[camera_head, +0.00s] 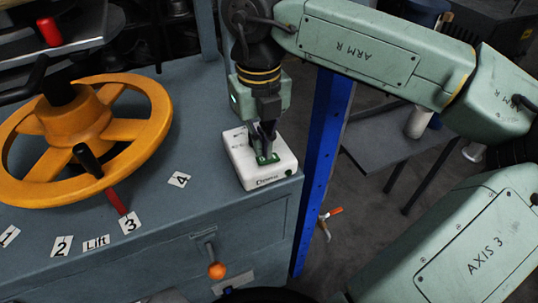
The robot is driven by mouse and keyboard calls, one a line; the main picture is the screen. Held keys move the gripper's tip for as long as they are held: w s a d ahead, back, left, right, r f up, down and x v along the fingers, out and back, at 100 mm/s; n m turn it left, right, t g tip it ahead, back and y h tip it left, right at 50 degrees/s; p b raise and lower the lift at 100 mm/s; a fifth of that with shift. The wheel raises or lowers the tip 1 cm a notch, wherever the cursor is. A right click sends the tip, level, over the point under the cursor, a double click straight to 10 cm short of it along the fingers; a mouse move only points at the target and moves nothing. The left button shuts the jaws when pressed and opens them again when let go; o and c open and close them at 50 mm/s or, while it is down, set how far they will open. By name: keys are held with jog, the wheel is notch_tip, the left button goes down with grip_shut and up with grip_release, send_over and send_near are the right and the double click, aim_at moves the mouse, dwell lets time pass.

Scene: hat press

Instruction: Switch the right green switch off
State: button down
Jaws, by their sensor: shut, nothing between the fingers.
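A white switch box (264,174) sits on the grey-blue cabinet top near its right edge. A green switch (269,158) is set in its top face. My gripper (266,153) points down right over the box, its shut fingertips at the green switch, touching it or just above it; I cannot tell which. The fingers hide part of the switch, so its on or off position cannot be read. No second green switch shows clearly.
A large orange handwheel (76,138) with a black knob stands left on the cabinet top (200,200). Number labels and a red pointer (117,202) lie before it. An orange-knobbed lever (216,270) is on the front. A blue post (324,165) stands close right of the box.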

aim_at(262, 159)
jog(key=shift+f+b, duration=1.1)
jog(key=shift+f, duration=0.1)
dwell(0.5)
jog(key=shift+r, duration=0.1)
jog(key=shift+r+p, duration=2.2)
jog(key=shift+r, duration=1.3)
jog(key=shift+f, duration=0.1)
